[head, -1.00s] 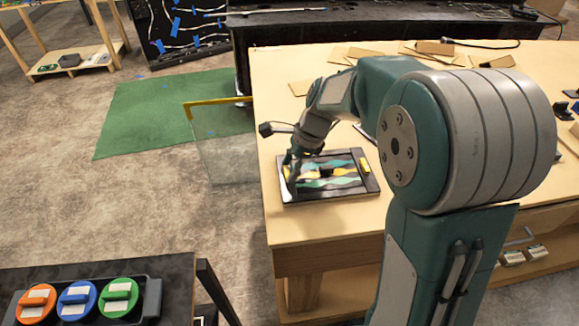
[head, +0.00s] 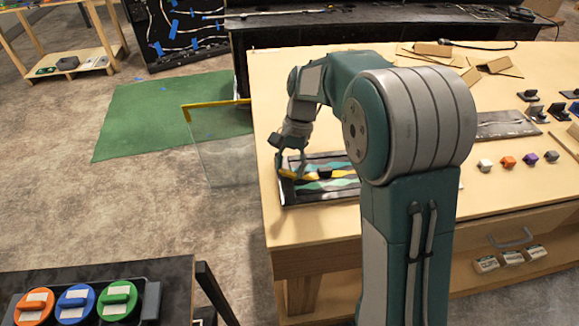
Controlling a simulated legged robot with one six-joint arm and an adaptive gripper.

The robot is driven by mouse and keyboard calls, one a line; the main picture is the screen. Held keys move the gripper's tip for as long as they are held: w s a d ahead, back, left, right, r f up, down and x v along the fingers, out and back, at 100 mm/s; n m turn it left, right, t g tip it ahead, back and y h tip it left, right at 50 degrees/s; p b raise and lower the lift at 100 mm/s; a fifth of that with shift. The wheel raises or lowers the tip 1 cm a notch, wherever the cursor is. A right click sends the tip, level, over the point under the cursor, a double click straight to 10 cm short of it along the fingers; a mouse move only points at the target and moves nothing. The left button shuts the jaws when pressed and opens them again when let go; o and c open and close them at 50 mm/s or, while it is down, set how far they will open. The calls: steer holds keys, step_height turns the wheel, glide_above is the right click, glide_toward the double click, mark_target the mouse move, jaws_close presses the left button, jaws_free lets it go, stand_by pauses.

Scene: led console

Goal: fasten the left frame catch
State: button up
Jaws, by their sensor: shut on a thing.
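The dark-edged frame (head: 287,196) lies flat on the wooden table near its left edge, with a wavy yellow, teal and black panel inside. The left frame catch (head: 287,174), a small yellow piece, is at the frame's left side. My gripper (head: 290,168) reaches down over that side, its fingers at the catch and shut on it. The fingers partly cover the catch, so its exact angle is hard to see. My arm hides the frame's right end.
A clear panel with a yellow top edge (head: 215,104) stands left of the table. Small coloured cubes (head: 508,162) sit on the right of the table (head: 420,225). Cardboard pieces (head: 495,66) lie at the back. The table behind the frame looks clear.

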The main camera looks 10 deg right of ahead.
steer(key=n, duration=0.1)
steer(key=n+h, duration=0.1)
steer(key=n, duration=0.1)
steer(key=shift+w+a+n, duration=0.1)
steer(key=shift+w+n, duration=0.2)
steer(key=shift+w+n+g+h, duration=0.15)
steer(key=shift+n+h, duration=0.3)
steer(key=shift+n, duration=0.45)
steer(key=shift+n+g+h, duration=0.15)
steer(key=shift+n+h, duration=0.3)
steer(key=shift+n, duration=0.45)
steer(key=o, duration=1.1)
steer(key=shift+a, duration=0.1)
steer(key=shift+o, duration=0.2)
